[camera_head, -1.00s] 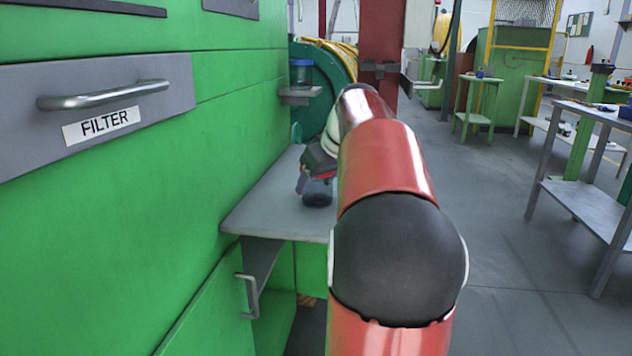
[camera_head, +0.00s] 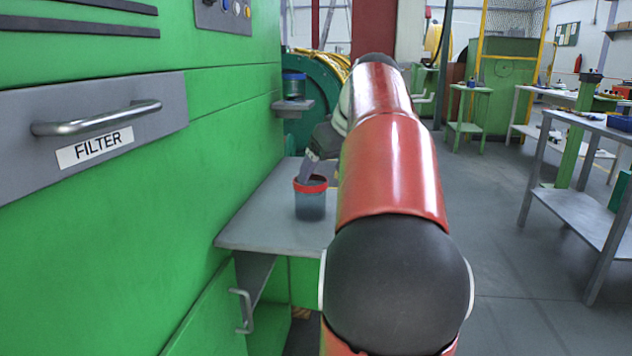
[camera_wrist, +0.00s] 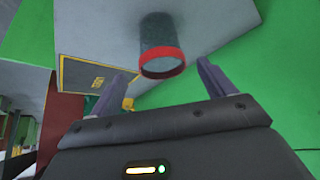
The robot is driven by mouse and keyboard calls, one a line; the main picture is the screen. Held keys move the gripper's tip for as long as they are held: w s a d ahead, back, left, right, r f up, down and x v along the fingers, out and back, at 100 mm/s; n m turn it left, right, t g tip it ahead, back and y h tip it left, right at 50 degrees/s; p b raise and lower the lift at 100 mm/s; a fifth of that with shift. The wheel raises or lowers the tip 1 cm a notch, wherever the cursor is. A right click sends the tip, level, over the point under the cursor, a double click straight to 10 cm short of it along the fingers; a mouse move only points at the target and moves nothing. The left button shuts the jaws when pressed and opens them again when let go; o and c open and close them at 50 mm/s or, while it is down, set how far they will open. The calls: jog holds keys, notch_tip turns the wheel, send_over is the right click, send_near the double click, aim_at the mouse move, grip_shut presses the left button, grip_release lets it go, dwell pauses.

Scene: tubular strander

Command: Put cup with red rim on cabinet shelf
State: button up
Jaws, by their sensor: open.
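The cup with red rim (camera_head: 310,203) stands upright on the grey cabinet shelf (camera_head: 262,225) in the head view; its body is dark blue-grey. In the wrist view the cup (camera_wrist: 160,36) shows with its red rim towards me, just beyond the fingertips and near the middle of the gap. My gripper (camera_wrist: 164,82) is open, with both fingers visible and nothing between them. In the head view my gripper (camera_head: 318,168) is just above and behind the rim, partly hidden by my arm. I cannot tell from there whether a finger touches the rim.
A blue-lidded container (camera_head: 294,86) sits on a small grey bracket (camera_head: 292,106) on the green cabinet wall. The cabinet's FILTER drawer handle (camera_head: 97,118) and lower door handle (camera_head: 243,311) stick out. Open floor (camera_head: 505,245) lies right, with workbenches beyond.

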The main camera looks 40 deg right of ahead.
jog(key=s+a+f, duration=0.1)
jog(key=s+a, duration=0.1)
jog(key=a, duration=0.9)
jog(key=s+a+f, duration=0.7)
jog(key=a+f, duration=0.2)
jog(key=f, duration=0.1)
jog(key=s+a+f+g, duration=0.1)
jog(key=s+a+f, duration=0.6)
jog(key=a+f, duration=0.2)
jog(key=shift+s+a+f, duration=0.2)
jog(key=shift+a+f, duration=0.1)
jog(key=shift+f, duration=0.3)
